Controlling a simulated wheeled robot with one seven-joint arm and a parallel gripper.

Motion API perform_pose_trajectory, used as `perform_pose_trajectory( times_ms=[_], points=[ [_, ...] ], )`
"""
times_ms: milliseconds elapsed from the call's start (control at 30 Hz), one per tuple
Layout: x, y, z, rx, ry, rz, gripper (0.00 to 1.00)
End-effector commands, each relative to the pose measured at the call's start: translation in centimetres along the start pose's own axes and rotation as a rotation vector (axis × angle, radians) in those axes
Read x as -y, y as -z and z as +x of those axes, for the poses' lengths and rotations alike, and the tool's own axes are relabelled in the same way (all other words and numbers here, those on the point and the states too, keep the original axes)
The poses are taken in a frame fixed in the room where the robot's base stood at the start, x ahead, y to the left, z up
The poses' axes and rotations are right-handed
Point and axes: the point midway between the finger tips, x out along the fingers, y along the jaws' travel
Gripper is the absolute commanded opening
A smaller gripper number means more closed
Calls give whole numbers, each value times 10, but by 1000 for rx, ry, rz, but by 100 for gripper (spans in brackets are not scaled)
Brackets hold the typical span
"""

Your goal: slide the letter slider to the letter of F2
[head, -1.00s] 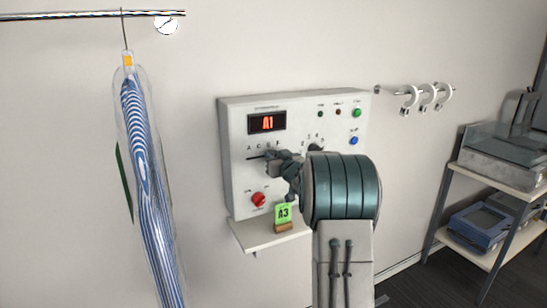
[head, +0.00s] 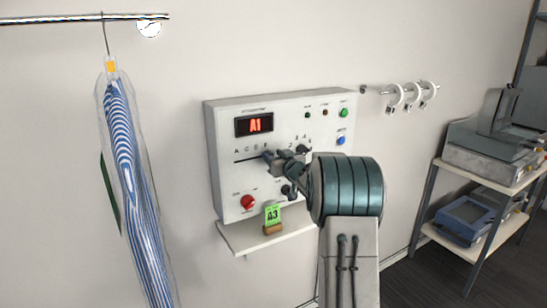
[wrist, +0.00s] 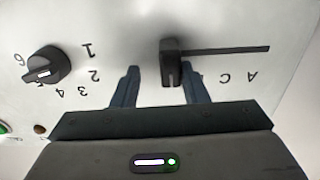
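The letter slider's black knob (wrist: 171,60) shows in the wrist view, where the panel appears upside down. Its slot (wrist: 230,50) runs right from the knob, beside the letters A and C. My gripper (wrist: 160,82) is open, with the knob between its fingers. The knob is close to the right finger, perhaps touching; a clear gap separates it from the left finger. In the head view my gripper (head: 272,158) is at the control panel (head: 222,150) and hides the knob. The red display (head: 254,125) reads A1.
A number dial (wrist: 45,67) is beside the slider. A red knob (head: 248,203) is low on the panel; green (head: 344,112) and blue (head: 341,140) buttons are at right. A green A3 tag (head: 273,215) stands on the shelf (head: 240,240). A bagged striped garment (head: 125,160) hangs left.

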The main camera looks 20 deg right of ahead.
Motion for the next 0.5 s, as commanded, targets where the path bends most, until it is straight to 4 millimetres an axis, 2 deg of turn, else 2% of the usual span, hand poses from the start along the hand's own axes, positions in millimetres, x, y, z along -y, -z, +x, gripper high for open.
perform_pose_trajectory(
  times_ms=[267,367,500],
  points=[
    [4,-1,-3,1,6,1,40],
    [2,-2,-14,0,3,0,40],
    [1,-2,-40,0,1,1,40]
  ],
)
